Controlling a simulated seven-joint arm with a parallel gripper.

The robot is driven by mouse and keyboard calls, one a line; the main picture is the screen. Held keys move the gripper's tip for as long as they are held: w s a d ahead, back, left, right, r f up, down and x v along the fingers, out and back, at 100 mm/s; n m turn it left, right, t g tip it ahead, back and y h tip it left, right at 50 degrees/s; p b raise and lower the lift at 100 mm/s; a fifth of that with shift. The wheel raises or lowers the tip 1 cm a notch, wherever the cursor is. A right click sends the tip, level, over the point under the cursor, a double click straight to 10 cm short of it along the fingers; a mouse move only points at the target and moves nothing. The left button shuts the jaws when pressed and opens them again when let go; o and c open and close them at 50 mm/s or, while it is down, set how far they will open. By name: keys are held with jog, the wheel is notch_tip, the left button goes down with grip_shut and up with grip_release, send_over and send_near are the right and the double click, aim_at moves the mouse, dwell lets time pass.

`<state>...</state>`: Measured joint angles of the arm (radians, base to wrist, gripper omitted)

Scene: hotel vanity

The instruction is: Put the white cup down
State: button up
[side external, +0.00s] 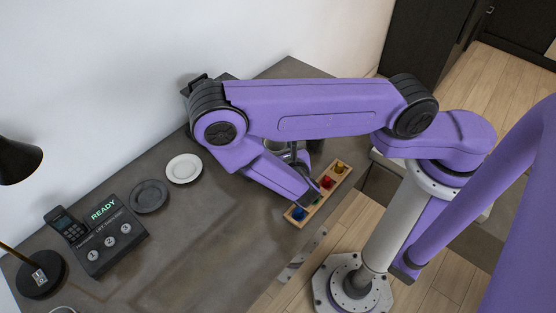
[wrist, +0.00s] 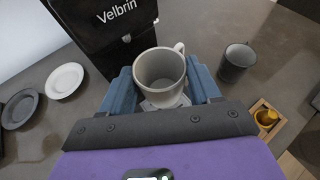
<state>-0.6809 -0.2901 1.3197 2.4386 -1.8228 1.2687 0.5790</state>
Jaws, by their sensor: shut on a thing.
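The white cup (wrist: 160,74), pale grey-white in this light, sits upright between the two blue fingers of my gripper (wrist: 164,88) in the wrist view. Its mouth faces the camera, it looks empty, and its handle points to the upper right. My gripper is shut on it. The cup's base is hidden, so I cannot tell whether it touches the surface below. In the side external view my purple arm covers most of the gripper and the cup.
A black Velbrin machine (wrist: 103,30) stands just behind-left of the cup. A dark cup (wrist: 237,64) stands to the right, near a wooden capsule tray (side external: 299,215). A white saucer (side external: 184,168), dark saucer (side external: 149,196) and button panel (side external: 110,235) lie left. The front-left counter (side external: 205,240) is clear.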

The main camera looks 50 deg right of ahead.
jog(key=shift+f, duration=2.2)
jog(key=shift+f, duration=0.1)
jog(key=o, duration=1.1)
